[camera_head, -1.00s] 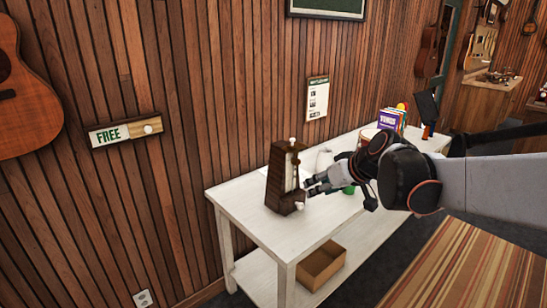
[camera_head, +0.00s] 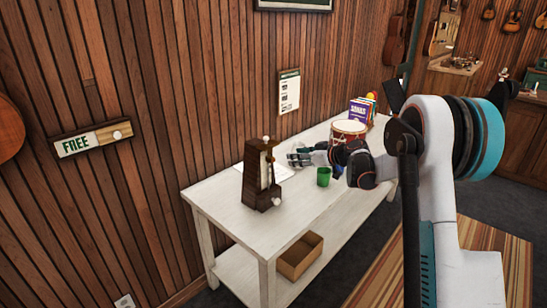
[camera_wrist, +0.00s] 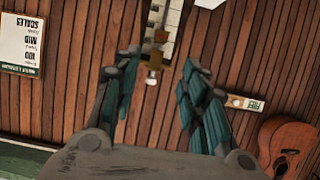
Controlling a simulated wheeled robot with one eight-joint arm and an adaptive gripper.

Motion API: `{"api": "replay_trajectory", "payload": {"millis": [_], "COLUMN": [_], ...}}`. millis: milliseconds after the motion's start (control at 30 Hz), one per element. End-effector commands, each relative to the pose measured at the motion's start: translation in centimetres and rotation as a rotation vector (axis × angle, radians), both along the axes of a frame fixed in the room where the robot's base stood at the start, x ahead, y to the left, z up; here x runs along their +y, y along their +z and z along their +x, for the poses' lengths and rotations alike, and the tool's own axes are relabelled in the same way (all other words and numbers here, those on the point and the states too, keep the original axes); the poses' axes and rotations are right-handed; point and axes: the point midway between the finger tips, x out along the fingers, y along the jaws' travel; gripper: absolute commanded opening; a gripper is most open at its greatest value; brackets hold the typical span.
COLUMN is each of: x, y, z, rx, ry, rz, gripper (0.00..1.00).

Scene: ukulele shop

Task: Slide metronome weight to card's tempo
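The dark wooden metronome (camera_head: 254,178) stands upright on the white table, with a pale scale on its front and a light knob at its top. My gripper (camera_head: 293,159) is just right of and beyond it in the head view, apart from it. In the wrist view, which is upside down, my gripper (camera_wrist: 162,62) has its fingers spread with nothing between them held.
On the white table (camera_head: 225,205) are a green cup (camera_head: 323,177), a red drum (camera_head: 348,130), books (camera_head: 360,110) and a paper sheet. A cardboard box (camera_head: 300,256) is on the lower shelf. A "FREE" slider sign (camera_head: 92,138) hangs left on the wall.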

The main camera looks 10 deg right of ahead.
Motion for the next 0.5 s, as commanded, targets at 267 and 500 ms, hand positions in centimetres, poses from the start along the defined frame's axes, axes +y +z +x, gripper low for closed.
{"api": "replay_trajectory", "payload": {"millis": [267,500], "x": [2.0,4.6], "y": [-1.6,-3.4], "z": [2.6,6.2], "rx": [-0.001,0.0], "ry": [0.004,0.001], "rz": [0.0,0.0], "gripper": [0.4,0.4]}}
